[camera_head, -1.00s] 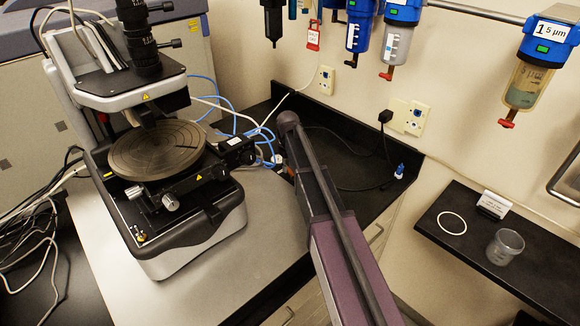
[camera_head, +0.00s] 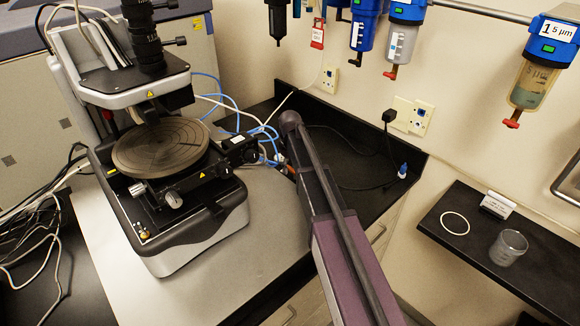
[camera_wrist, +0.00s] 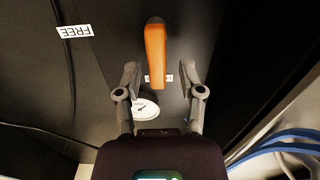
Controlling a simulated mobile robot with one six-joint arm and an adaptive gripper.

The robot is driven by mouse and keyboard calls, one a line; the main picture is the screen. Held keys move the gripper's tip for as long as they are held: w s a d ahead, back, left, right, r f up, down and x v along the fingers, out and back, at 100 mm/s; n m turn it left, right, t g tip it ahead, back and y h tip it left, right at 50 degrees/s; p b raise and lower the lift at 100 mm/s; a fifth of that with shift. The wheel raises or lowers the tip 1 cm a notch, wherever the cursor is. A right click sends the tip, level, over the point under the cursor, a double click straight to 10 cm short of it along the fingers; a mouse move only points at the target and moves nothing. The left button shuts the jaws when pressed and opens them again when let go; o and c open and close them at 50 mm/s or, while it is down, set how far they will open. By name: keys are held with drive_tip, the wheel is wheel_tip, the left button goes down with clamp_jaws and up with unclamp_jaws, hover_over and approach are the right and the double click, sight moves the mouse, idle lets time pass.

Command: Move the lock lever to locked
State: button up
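An orange lock lever (camera_wrist: 155,55) stands out from a dark panel in the wrist view, pointing roughly up and down the picture. My gripper (camera_wrist: 159,70) is open, with one finger on each side of the lever's lower end. A gap shows on both sides, and nothing is held. A white label reading FREE (camera_wrist: 74,31) is on the panel to the left. Another small label (camera_wrist: 167,78) is partly hidden behind the lever. The stylus profiler (camera_head: 195,240) stands on the bench in the head view, where my arm hides the gripper.
A round white dial mark (camera_wrist: 145,107) lies below the lever. Blue cables (camera_wrist: 285,140) run at the lower right of the wrist view. In the head view, a dark shelf (camera_head: 465,215) with a clear cup (camera_head: 508,247) is at the right, and filters hang on the wall above.

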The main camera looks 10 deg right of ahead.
drive_tip(key=shift+w+d+m, duration=0.1)
drive_tip(key=shift+w+m, duration=0.05)
drive_tip(key=shift+m, duration=0.15)
idle(0.4)
